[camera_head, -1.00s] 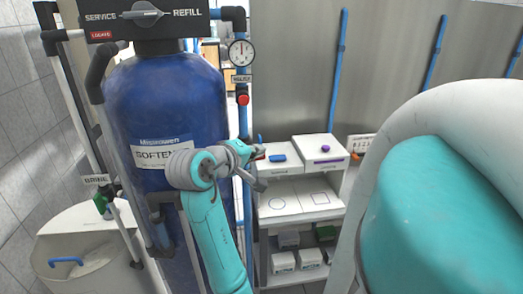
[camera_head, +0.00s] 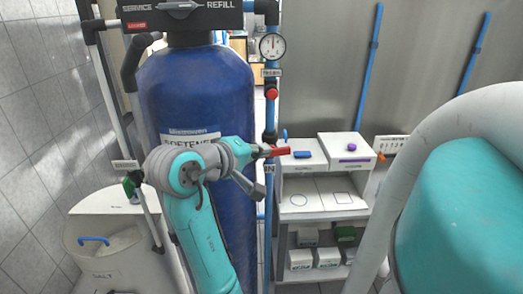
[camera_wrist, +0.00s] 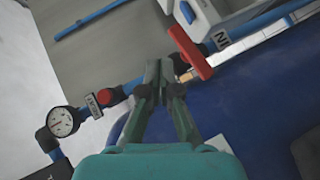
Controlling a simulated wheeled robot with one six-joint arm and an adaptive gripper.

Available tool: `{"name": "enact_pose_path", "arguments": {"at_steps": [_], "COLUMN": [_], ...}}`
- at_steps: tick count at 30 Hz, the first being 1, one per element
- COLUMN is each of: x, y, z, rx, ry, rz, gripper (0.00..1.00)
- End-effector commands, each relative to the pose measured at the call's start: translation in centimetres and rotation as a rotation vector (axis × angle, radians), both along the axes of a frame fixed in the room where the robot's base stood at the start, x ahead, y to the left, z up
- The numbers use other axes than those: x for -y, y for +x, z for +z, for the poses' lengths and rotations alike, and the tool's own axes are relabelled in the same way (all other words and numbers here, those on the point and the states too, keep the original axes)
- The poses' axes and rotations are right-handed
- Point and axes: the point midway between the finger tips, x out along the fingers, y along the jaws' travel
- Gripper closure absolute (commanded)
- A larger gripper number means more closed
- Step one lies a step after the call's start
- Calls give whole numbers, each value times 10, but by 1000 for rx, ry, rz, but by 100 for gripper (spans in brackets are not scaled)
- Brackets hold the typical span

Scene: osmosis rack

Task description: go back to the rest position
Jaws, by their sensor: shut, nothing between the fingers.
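My gripper (camera_wrist: 159,72) is shut and empty in the wrist view, its dark green fingers together. In the head view my gripper (camera_head: 257,151) is in front of the right side of the blue softener tank (camera_head: 210,105). A red valve handle (camera_wrist: 190,52) shows just right of the fingertips in the wrist view. In the head view the red handle (camera_head: 277,152) also appears just beyond the fingers. I cannot tell whether they touch. My arm is bent, its elbow in front of the tank.
A pressure gauge (camera_head: 272,47) and a red knob (camera_head: 272,93) sit on the pipe beside the tank. A white shelf unit (camera_head: 325,192) with boxes stands behind at the right. A pale brine bin (camera_head: 110,245) stands at the lower left. Grey wall panels close the back.

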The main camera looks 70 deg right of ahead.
Motion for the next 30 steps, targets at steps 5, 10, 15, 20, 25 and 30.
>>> {"name": "enact_pose_path", "arguments": {"at_steps": [5, 10, 15, 20, 25, 30], "x": [0, 0, 1, 1, -9, -29], "y": [0, 0, 8, 29, 57, 81], "z": [0, 0, -11, -38, -76, -119], "rx": [0, -1, -30, -87, -124, -123], "ry": [0, 0, -27, -94, -158, -192], "rz": [0, 1, 47, 183, 372, 570], "gripper": [100, 100, 100, 100, 100, 100]}}
